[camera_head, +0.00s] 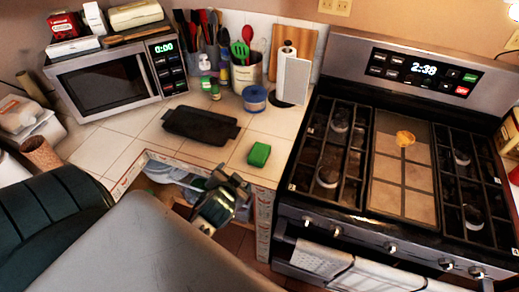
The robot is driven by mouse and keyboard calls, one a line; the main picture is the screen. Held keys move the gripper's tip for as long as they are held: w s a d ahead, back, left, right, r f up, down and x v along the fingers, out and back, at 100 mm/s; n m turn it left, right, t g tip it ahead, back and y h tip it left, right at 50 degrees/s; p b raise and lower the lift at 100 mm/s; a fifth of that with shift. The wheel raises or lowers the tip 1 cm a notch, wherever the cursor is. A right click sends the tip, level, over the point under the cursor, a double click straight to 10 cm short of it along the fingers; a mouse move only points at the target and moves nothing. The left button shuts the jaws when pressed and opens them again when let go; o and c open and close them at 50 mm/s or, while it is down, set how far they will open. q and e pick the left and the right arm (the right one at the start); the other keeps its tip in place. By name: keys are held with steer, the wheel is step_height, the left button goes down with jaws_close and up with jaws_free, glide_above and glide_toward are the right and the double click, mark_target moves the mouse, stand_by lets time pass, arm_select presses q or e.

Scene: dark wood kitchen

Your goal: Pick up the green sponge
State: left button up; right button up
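The green sponge (259,154) lies on the white tiled counter (205,160), near its front right corner and left of the stove. One gripper is in view, which I take to be my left gripper (233,180). It is low at the counter's front edge, in front of and to the left of the sponge, apart from it. Its fingers look spread, with nothing seen between them. Its arm is mostly hidden behind a grey surface. My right gripper is not in view.
A black tray (201,125) lies left of the sponge. A blue-lidded tub (254,98) and a paper-towel holder (290,78) stand behind it. The stove (390,170) is to the right, a microwave (115,78) at back left. An open drawer (170,175) sits below the counter edge.

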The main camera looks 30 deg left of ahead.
arm_select(q)
steer(key=w+d+r+m+t, duration=0.1)
steer(key=w+r+m+t, duration=0.4)
steer(key=r, duration=0.4)
steer(key=w+d+r+m+t, duration=0.1)
steer(key=w+r+m+t, duration=0.2)
steer(key=w+r+t, duration=0.45)
steer(key=w+d+r+m+g+h, duration=0.25)
steer(key=d+m+h, duration=0.25)
steer(key=m+h, duration=0.25)
steer(key=w+d+r+m+g+h, duration=0.1)
steer(key=w+d+m+h, duration=0.2)
steer(key=d+m+h, duration=0.35)
steer(key=m+g+y, duration=0.9)
steer(key=g, duration=1)
glide_above(260, 151)
step_height(260, 151, down, 17)
steer(key=f+b, duration=0.5)
steer(key=shift+w+d+f, duration=0.1)
steer(key=shift+d+f, duration=0.1)
steer(key=shift+m, duration=0.3)
steer(key=f+b, duration=0.2)
steer(key=f, duration=0.1)
steer(key=f+b, duration=0.1)
steer(key=b, duration=0.1)
steer(key=shift+s+a+f, duration=0.15)
steer(key=shift+s+a, duration=0.1)
steer(key=shift+f, duration=0.35)
